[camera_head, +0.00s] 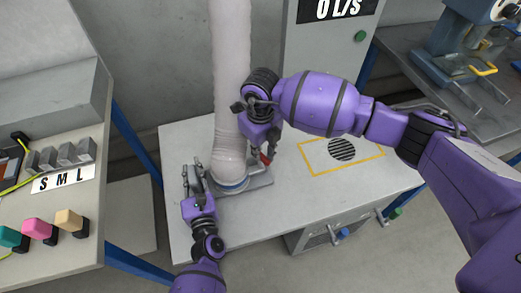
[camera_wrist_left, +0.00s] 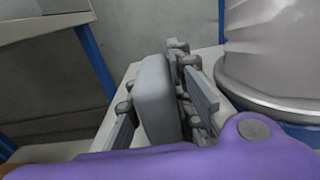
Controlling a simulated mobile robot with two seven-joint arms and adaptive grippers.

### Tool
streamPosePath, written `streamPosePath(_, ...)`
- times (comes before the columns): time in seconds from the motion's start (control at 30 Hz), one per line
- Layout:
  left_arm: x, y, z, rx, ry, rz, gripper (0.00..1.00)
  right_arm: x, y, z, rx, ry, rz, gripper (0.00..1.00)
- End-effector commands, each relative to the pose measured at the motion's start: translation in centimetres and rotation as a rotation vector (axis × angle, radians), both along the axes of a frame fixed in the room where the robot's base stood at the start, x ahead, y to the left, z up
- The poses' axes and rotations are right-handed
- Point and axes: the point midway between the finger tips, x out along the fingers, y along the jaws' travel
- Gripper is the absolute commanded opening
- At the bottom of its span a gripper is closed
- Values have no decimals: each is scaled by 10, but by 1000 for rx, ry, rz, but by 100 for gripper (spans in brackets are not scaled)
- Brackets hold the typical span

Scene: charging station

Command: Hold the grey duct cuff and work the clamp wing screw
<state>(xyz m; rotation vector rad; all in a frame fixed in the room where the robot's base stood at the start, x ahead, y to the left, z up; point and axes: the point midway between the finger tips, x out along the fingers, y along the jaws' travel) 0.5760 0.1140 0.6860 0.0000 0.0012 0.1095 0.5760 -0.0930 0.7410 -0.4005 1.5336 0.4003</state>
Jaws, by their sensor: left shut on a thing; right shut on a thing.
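The pale duct (camera_head: 229,90) comes down to the grey duct cuff (camera_head: 229,172), which sits over a blue ring (camera_head: 232,187) on a grey base plate. My left gripper (camera_head: 193,172) is at the cuff's left side. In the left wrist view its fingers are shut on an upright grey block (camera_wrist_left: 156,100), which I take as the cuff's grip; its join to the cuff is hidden. My right gripper (camera_head: 267,150) points down at the cuff's right side, shut on the red clamp wing screw (camera_head: 265,158), which its fingers mostly cover.
A yellow-outlined square with a round vent (camera_head: 342,149) lies on the grey bench (camera_head: 300,185) to the right. A side table at left holds grey blocks marked S M L and coloured blocks (camera_head: 40,229). A panel reading 0 L/S (camera_head: 338,9) stands behind.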

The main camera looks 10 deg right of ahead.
Motion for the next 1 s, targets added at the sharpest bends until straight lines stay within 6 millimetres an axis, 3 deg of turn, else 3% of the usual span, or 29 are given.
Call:
streamPosePath(0.5, 0, 0, 0, 2, 0, 0, 0, 0, 0, 0, 0, -1, -344, 0)
streamPosePath(1.0, 0, 0, 0, 1, 0, 0, 0, 0, 0, 0, 0, -1, -411, 0)
